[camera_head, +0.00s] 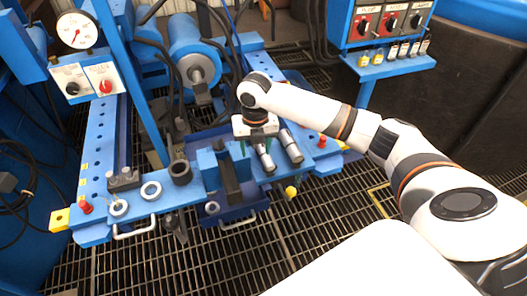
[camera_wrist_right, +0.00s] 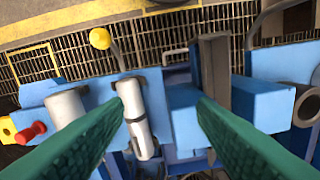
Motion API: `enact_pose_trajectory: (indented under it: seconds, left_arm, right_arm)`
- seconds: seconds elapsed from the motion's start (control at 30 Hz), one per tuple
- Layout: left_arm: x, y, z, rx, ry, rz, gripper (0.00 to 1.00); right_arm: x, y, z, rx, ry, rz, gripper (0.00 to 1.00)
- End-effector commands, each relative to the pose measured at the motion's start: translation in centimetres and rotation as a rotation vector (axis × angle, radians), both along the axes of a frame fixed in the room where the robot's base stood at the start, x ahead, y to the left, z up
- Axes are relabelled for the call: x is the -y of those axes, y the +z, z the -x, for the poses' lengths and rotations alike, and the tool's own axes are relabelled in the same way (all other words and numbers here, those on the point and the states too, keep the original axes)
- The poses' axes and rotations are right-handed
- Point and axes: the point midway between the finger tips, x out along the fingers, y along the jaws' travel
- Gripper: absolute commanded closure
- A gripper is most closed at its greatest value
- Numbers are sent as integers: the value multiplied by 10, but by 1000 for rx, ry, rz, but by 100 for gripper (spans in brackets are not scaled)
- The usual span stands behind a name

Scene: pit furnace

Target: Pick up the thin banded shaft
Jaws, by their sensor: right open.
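The thin banded shaft (camera_wrist_right: 138,122) is a pale metal cylinder with dark bands in the right wrist view. It lies on the blue bench front and also shows in the head view (camera_head: 265,158), just below my right gripper (camera_head: 256,140). My right gripper (camera_wrist_right: 160,108) is open, with green pads either side in the wrist view. The shaft lies between the fingers, closer to the left one. A plainer, thicker cylinder (camera_head: 291,147) lies beside it, also seen in the wrist view (camera_wrist_right: 66,108) and partly behind the left finger. My left gripper is out of view.
A dark upright block fixture (camera_head: 229,172) stands left of the shaft in the head view. Red knobs (camera_head: 321,142) and a yellow ball knob (camera_head: 291,192) stick out from the bench. Rings and a dark sleeve (camera_head: 180,172) sit farther left. Grating floor lies in front.

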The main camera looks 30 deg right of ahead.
Motion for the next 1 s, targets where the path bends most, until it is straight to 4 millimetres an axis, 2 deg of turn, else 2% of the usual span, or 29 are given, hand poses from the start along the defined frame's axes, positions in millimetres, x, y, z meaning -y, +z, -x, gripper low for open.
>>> enact_pose_trajectory:
  seconds: [0.03,0.1,0.2,0.27,0.53,0.77,1.0]
  left_arm:
    - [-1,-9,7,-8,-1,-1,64]
    - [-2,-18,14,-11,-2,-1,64]
    - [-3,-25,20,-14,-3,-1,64]
    - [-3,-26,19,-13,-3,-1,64]
    - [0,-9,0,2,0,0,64]
    - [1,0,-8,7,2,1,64]
    - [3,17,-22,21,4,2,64]
  right_arm:
    - [17,16,-9,-2,45,13,48]
    - [32,29,-15,-12,104,16,48]
    - [44,38,-20,-19,154,15,48]
    - [47,36,-21,-21,168,14,48]
    - [47,-10,-20,-23,175,12,48]
    - [46,-28,-20,-20,176,12,48]
    - [45,-63,-17,-21,176,13,48]
